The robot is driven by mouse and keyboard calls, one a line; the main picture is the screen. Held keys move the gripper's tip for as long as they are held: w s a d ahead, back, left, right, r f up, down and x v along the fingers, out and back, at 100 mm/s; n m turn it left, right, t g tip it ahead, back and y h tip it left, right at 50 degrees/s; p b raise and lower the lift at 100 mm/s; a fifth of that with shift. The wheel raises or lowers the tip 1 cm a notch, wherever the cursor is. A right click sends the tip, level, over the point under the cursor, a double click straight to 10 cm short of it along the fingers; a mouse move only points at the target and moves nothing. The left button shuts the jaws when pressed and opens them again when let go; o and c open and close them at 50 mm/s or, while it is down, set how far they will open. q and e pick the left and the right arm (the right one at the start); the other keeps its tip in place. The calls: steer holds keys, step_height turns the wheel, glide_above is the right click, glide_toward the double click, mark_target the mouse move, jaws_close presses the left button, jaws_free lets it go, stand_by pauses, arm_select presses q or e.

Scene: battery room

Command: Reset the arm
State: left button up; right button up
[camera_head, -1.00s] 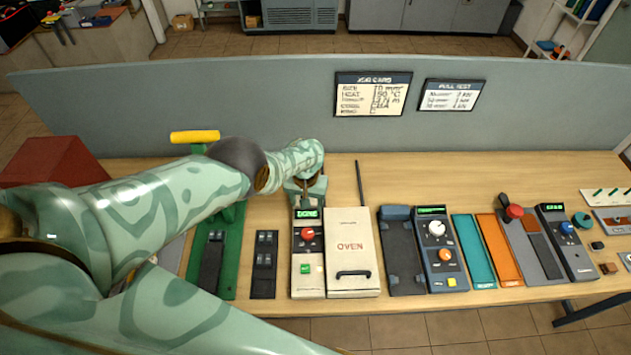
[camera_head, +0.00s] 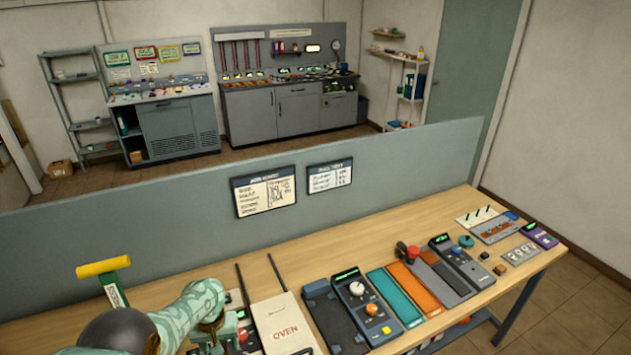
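My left arm comes in at the bottom left, green with a dark wrist joint. My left gripper (camera_head: 212,338) is low at the bottom edge, over or beside the oven's control unit (camera_head: 241,320). Its fingertips are mostly hidden or out of frame, so I cannot tell if it is open or shut. The cream oven (camera_head: 285,326) with its red "OVEN" lettering is just right of the gripper. My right arm and gripper are not in view.
A yellow-handled green press (camera_head: 103,268) stands left of my arm. Right of the oven are a dark pad with a control unit (camera_head: 362,308), teal and orange strips (camera_head: 413,287), and a red-knobbed lever (camera_head: 412,252). A grey partition (camera_head: 390,180) backs the wooden bench (camera_head: 380,246).

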arm_select(q)
steer(key=s+a+r+m+t+y, duration=0.2)
steer(key=s+a+m+t+y, duration=0.25)
steer(key=s, duration=0.55)
steer(key=s+a+r+m+t, duration=0.1)
steer(key=s+r+m+t, duration=0.3)
steer(key=s+r, duration=1.35)
steer(key=s+d+f+g+h+b, duration=0.15)
steer(key=f+b, duration=0.75)
steer(key=f, duration=1.3)
steer(key=s+d+f+g+h+b, duration=0.2)
steer(key=f+b, duration=0.7)
steer(key=f, duration=1.4)
steer(key=s+f+n+g+b, duration=0.1)
steer(key=s+f+b, duration=0.3)
steer(key=f, duration=0.5)
steer(key=s+f+g+b, duration=0.1)
steer(key=s+f+b, duration=0.3)
steer(key=s+f, duration=0.4)
steer(key=s+f+n+g+h+b, duration=0.1)
steer(key=s+f+b, duration=0.4)
steer(key=f, duration=0.6)
steer(key=shift+s+d+n+g, duration=0.35)
steer(key=shift+s+d+g, duration=0.15)
steer(key=shift+s, duration=0.25)
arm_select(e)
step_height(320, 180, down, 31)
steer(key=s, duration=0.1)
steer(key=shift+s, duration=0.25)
